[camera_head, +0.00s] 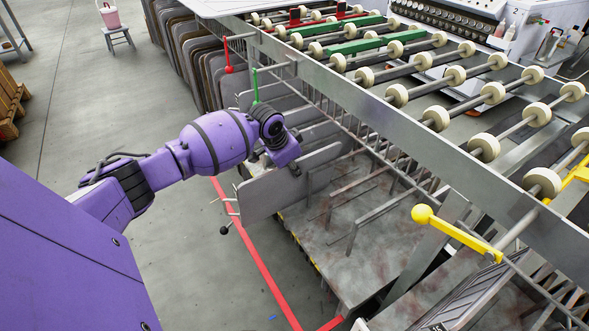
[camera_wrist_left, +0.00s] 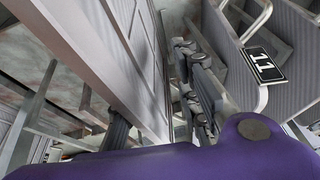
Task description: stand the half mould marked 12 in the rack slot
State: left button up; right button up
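A grey half mould (camera_head: 275,192) stands upright, its flat face toward the head camera, at the open left side of the rack (camera_head: 340,255). My left gripper (camera_head: 290,166) is at its upper edge and appears shut on it. In the left wrist view the half mould (camera_wrist_left: 137,55) rises between the dark finger parts of my left gripper (camera_wrist_left: 158,108), though the contact is partly hidden. No number shows on this half mould, so I cannot tell whether it is the one marked 12. My right gripper is in neither view.
A plate marked 11 (camera_wrist_left: 263,66) stands close to the right of my fingers. Several grey plates (camera_head: 200,60) stand farther back. The roller gantry (camera_head: 430,120) runs above the rack, with a yellow lever (camera_head: 455,232) nearer.

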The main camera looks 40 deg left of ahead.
pick_arm(q)
jog(key=v, duration=1)
jog(key=shift+r, duration=0.35)
jog(key=shift+s, duration=0.1)
